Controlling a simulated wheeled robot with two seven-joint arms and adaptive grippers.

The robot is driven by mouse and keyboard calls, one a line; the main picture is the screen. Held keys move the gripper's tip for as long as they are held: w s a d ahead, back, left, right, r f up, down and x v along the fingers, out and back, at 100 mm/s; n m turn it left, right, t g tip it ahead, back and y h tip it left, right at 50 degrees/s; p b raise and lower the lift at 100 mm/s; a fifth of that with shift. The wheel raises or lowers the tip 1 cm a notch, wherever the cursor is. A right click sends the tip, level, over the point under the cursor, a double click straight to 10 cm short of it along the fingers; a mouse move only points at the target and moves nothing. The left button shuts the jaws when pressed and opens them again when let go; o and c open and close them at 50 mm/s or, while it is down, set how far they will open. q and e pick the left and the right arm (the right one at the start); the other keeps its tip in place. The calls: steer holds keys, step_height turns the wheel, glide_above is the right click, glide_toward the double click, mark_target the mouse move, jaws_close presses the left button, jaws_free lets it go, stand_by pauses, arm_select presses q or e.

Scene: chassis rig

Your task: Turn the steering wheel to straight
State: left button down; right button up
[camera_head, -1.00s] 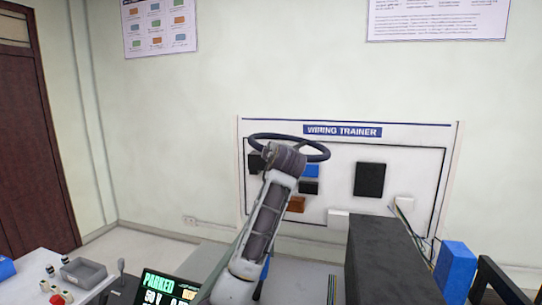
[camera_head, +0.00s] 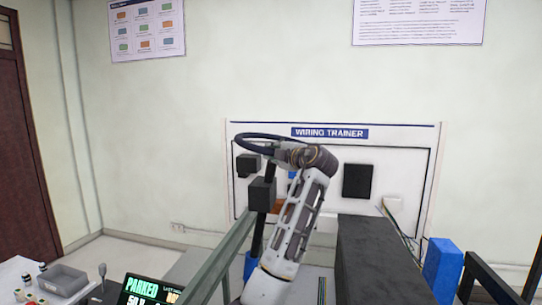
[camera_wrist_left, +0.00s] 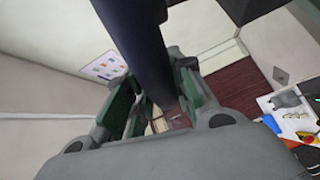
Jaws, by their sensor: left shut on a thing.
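The steering wheel (camera_head: 262,135) is a dark ring in the middle of the head view, seen nearly edge-on. Its left part shows clear, and my left arm hides much of its right part. My left gripper (camera_head: 284,153) is at the wheel's near right side. In the left wrist view the wheel's dark rim (camera_wrist_left: 137,42) runs between the green-padded fingers of the left gripper (camera_wrist_left: 158,92), which is shut on it. The wheel's spoke positions cannot be made out. My right gripper is not in view.
A wiring trainer board (camera_head: 400,137) stands behind the wheel. A long dark box (camera_head: 372,255) and a blue block (camera_head: 442,268) lie to the right. A screen reading PARKED (camera_head: 150,290) and a grey tray (camera_head: 62,281) are at lower left.

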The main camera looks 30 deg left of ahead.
arm_select(q)
steer(key=shift+w+d+f, duration=0.1)
steer(key=shift+d+f, duration=0.05)
steer(key=shift+f, duration=0.1)
stand_by(0.3)
steer(key=c, duration=1.2)
jaws_free()
steer(key=shift+r, duration=0.1)
steer(key=f+v, duration=0.1)
steer(key=v, duration=1.1)
steer(key=shift+r, duration=0.45)
steer(key=shift+w+d, duration=0.1)
